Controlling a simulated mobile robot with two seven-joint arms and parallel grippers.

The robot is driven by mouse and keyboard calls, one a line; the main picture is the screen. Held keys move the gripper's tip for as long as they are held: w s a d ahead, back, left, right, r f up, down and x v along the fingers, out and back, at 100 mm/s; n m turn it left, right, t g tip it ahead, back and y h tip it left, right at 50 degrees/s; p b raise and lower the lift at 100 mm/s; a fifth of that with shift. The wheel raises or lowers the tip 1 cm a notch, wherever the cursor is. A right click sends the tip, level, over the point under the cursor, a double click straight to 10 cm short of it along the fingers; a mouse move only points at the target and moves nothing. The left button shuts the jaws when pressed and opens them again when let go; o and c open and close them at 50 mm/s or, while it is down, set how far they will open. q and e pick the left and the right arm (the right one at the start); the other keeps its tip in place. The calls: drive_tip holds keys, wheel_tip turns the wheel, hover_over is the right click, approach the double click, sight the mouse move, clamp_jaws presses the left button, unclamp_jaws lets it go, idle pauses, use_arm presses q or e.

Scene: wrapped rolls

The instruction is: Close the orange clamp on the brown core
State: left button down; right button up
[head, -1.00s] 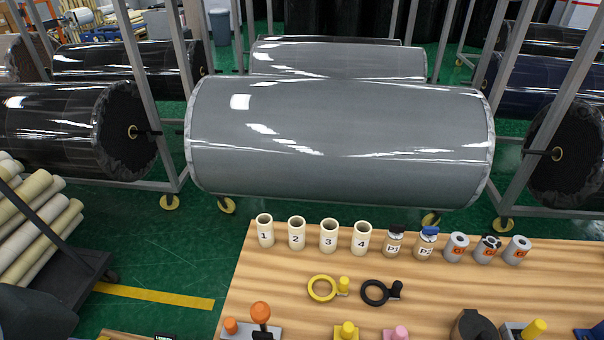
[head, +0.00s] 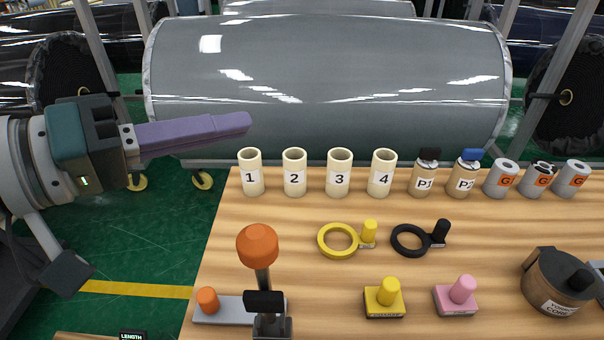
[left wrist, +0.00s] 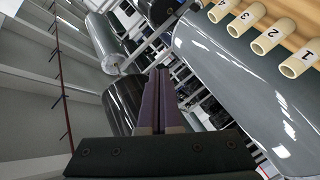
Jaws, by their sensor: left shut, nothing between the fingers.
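The orange clamp shows in the head view at the front left of the table, with an orange ball (head: 257,245) on a dark upright lever and a grey base plate (head: 222,310) bearing an orange knob (head: 207,300). A brown round body (head: 553,285) with a black knob and a partly readable white label stands at the right. I cannot tell whether it is the brown core. No core shows clearly in the clamp. My left gripper (head: 246,122) is shut and empty, its purple fingers above and behind the clamp, pointing right. They also show in the left wrist view (left wrist: 161,82). My right gripper is out of view.
Numbered cream tubes (head: 294,172), labelled bottles (head: 424,174) and grey rolls (head: 501,179) line the table's back edge. A yellow ring (head: 323,240), black ring (head: 396,240), yellow block (head: 384,301) and pink block (head: 456,299) lie in the middle. A large wrapped roll (head: 330,95) is behind.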

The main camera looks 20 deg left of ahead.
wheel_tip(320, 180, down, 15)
drive_tip(key=b, duration=1.2)
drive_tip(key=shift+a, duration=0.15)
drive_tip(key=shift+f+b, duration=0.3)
drive_tip(key=shift+b, duration=0.2)
use_arm(q)
drive_tip(key=s+a+f+n+g+h, duration=0.1)
drive_tip(key=s+a+f+g+h, duration=0.3)
drive_tip(key=a+f+h, duration=0.2)
drive_tip(key=shift+a+f+g, duration=0.25)
drive_tip(key=shift+f+g, duration=0.15)
drive_tip(key=shift+s, duration=0.1)
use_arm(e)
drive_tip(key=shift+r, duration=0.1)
use_arm(q)
drive_tip(key=p, duration=0.3)
hover_over(265, 286)
drive_tip(key=w+a, duration=0.3)
drive_tip(key=shift+s+f, duration=0.1)
drive_tip(key=shift+s, duration=0.1)
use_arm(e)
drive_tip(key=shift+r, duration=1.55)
